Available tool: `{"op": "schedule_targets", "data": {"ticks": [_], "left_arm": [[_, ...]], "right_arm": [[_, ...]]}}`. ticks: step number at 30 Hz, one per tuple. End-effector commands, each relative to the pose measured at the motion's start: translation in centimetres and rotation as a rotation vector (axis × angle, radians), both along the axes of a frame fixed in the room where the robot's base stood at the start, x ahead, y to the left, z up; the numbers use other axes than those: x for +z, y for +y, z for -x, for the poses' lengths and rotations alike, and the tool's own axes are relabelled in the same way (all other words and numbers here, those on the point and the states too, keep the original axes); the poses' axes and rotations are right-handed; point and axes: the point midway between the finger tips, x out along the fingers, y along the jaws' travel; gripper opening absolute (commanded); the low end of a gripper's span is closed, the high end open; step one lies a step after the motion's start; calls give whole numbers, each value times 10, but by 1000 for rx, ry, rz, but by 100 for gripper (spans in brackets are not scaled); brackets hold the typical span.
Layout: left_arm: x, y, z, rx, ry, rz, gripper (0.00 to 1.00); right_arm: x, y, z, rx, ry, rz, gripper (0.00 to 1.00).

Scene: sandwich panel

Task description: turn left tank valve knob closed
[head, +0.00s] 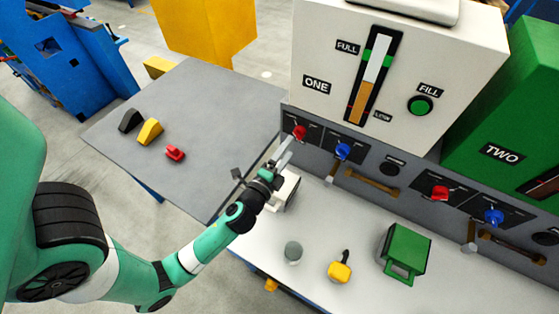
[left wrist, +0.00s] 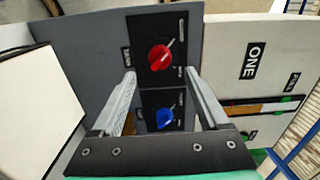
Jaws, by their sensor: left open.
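A red knob (head: 300,132) and a blue knob (head: 343,151) sit on black plates on the grey panel below the tank marked ONE (head: 315,85). The labels beside them are too small to read. My left gripper (head: 284,153) points at the panel just short of the red knob. In the left wrist view its open fingers (left wrist: 162,78) are spread to either side, with the red knob (left wrist: 159,57) ahead between and slightly beyond the tips. The blue knob (left wrist: 164,117) shows lower between the fingers. Nothing is held. My right gripper is not in view.
A second red knob (head: 440,193) and blue knob (head: 494,216) are under the green tank marked TWO (head: 501,152). A bar handle (head: 372,184) juts from the panel.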

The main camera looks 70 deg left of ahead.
Motion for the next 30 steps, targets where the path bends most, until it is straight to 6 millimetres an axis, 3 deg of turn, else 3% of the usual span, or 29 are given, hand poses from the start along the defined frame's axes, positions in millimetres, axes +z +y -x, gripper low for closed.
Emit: {"op": "schedule_targets", "data": {"ticks": [4, 9, 27, 30], "left_arm": [[-3, -23, 24, -4, 2, 1, 78], [-1, -34, 38, -2, 1, -1, 78], [0, -35, 39, -2, 0, 0, 78], [11, -39, 27, -21, -31, -7, 78]], "right_arm": [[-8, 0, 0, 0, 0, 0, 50], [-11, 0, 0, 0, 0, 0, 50], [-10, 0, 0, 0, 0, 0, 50], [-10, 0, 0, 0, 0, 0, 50]]}}
